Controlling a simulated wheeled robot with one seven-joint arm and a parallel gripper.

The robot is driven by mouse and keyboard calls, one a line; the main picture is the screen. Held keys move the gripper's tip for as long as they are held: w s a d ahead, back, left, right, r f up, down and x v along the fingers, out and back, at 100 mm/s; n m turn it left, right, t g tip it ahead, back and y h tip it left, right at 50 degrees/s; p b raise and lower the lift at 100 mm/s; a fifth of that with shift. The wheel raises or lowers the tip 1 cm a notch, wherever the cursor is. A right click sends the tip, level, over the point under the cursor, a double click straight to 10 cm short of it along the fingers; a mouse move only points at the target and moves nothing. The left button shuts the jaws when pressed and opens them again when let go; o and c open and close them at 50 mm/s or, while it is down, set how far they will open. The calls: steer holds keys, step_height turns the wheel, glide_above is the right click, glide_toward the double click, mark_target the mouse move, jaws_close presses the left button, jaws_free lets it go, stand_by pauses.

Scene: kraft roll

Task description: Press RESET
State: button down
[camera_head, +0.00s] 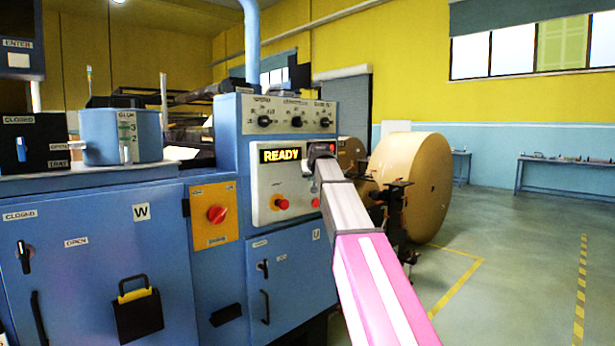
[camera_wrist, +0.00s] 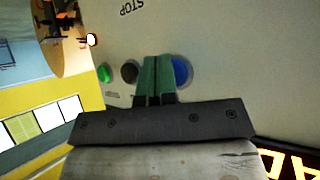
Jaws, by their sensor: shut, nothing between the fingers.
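The control panel (camera_head: 262,190) on the blue machine shows a lit READY display (camera_head: 281,155). In the wrist view a blue button (camera_wrist: 182,71), a dark button (camera_wrist: 130,72) and a green button (camera_wrist: 103,73) stand in a row on the panel. I cannot read a RESET label. My gripper (camera_wrist: 157,80) is shut and empty, its green fingertips over the panel between the dark and blue buttons, close beside the blue one. I cannot tell whether they touch the panel. In the head view my arm hides the buttons there.
A red rotary switch (camera_head: 216,214) is to the left. A large kraft roll (camera_head: 425,190) stands right of the machine.

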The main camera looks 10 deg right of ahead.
stand_by(0.6)
steer(key=shift+s+d, duration=0.4)
steer(key=shift+s, duration=0.2)
steer(key=s+d, duration=0.1)
steer(key=s, duration=0.1)
steer(key=s+d, duration=0.2)
stand_by(0.5)
steer(key=shift+f, duration=0.1)
